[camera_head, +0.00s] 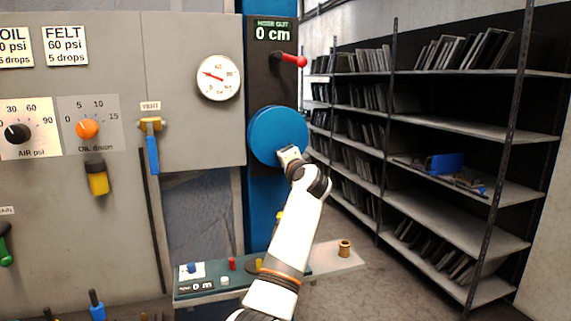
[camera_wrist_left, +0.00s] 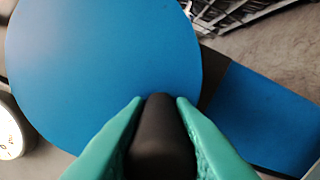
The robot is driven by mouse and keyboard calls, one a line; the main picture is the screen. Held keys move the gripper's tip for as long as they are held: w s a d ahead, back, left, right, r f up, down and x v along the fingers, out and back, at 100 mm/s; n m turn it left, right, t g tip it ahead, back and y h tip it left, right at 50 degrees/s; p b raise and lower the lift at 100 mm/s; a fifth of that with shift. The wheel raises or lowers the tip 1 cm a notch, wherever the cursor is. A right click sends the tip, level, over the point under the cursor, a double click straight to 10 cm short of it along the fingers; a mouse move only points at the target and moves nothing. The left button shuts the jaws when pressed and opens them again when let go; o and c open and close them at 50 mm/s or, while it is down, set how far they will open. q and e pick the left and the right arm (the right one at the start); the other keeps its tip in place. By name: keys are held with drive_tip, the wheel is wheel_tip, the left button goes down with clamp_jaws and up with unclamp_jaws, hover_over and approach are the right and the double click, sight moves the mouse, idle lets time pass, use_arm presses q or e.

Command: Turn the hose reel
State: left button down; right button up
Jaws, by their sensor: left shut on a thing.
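The hose reel (camera_head: 277,132) is a blue disc on a dark and blue upright panel. It also fills much of the left wrist view (camera_wrist_left: 100,60). A black handle (camera_wrist_left: 160,135) stands out from its face near the lower rim in the wrist view. My left gripper (camera_head: 290,157) is at the reel's lower right in the head view. Its teal fingers (camera_wrist_left: 160,103) are shut on the handle, one on each side. The handle is hidden in the head view. A display (camera_head: 272,31) above reads "HOSE OUT 0 cm". My right gripper is not in view.
A red-knobbed lever (camera_head: 293,60) sits above the reel. A round gauge (camera_head: 219,77) and a yellow-and-blue vent valve (camera_head: 151,140) are to its left. A small control shelf (camera_head: 210,284) is below. Shelving (camera_head: 450,130) stands behind at right.

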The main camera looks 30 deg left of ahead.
use_arm(q)
drive_tip(key=shift+f, duration=0.1)
idle(0.3)
drive_tip(key=c, duration=1.2)
unclamp_jaws()
drive_tip(key=shift+c, duration=0.2)
drive_tip(key=shift+d, duration=0.15)
drive_tip(key=b+v, duration=0.2)
drive_tip(key=v, duration=1)
drive_tip(key=shift+b, duration=0.3)
